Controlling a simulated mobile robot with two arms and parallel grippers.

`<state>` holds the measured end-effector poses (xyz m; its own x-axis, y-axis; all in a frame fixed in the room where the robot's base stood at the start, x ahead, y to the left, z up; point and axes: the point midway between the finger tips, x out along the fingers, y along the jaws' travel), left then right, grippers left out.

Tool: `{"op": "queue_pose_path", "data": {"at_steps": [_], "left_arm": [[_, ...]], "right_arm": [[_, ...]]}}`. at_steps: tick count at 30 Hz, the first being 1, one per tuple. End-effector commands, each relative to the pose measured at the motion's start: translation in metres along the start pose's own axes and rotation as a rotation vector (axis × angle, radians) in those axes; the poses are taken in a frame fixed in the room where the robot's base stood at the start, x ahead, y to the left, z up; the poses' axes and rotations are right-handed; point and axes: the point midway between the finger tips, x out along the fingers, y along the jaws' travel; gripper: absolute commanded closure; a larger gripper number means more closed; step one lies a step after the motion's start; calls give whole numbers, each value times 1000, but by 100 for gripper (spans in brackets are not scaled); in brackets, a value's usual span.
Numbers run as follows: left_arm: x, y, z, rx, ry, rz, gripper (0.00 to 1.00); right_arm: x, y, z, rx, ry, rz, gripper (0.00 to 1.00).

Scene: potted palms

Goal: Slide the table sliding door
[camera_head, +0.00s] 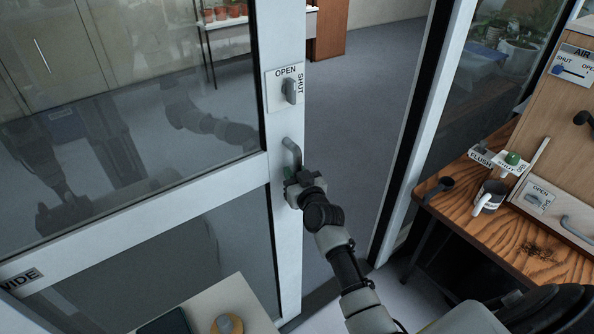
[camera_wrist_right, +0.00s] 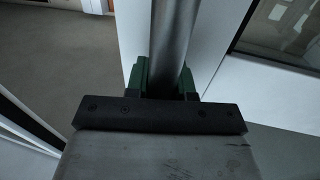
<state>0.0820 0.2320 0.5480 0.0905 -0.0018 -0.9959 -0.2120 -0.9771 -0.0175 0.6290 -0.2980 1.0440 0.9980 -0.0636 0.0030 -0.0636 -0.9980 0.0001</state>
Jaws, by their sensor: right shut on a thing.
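A white-framed glass door (camera_head: 284,235) stands at the left, with a gap between its right edge and the white post (camera_head: 432,110). Its grey bar handle (camera_head: 292,152) is on the right stile, below an OPEN/SHUT latch plate (camera_head: 289,88). My right gripper (camera_head: 300,184) is shut on the lower part of this handle. In the right wrist view the round handle bar (camera_wrist_right: 176,35) runs between the green fingers (camera_wrist_right: 166,78). A wooden cabinet front (camera_head: 545,120) on the table at the right has its own grey handle (camera_head: 578,229), apart from my gripper. My left gripper is not in view.
A pale surface (camera_head: 200,305) with a yellow round object (camera_head: 227,325) is at the bottom. Clear grey floor (camera_head: 355,110) shows through the gap.

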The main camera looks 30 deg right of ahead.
Motion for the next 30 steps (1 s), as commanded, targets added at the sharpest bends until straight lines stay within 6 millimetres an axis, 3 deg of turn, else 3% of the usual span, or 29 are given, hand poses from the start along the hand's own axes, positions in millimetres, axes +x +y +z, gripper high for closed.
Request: {"op": "queue_pose_path", "data": {"at_steps": [6, 7, 12, 23, 30], "left_arm": [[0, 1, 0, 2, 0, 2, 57], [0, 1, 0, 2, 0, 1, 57], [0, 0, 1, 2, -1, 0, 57], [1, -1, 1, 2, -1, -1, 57], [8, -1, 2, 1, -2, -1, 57]], "right_arm": [[-1, -6, 4, 6, -9, -10, 100], [-1, -6, 4, 6, -9, -10, 75], [-1, -5, 3, 5, -7, -9, 52], [-6, -4, 4, 4, -6, -7, 52], [-43, -4, 6, 4, -7, -7, 52]]}}
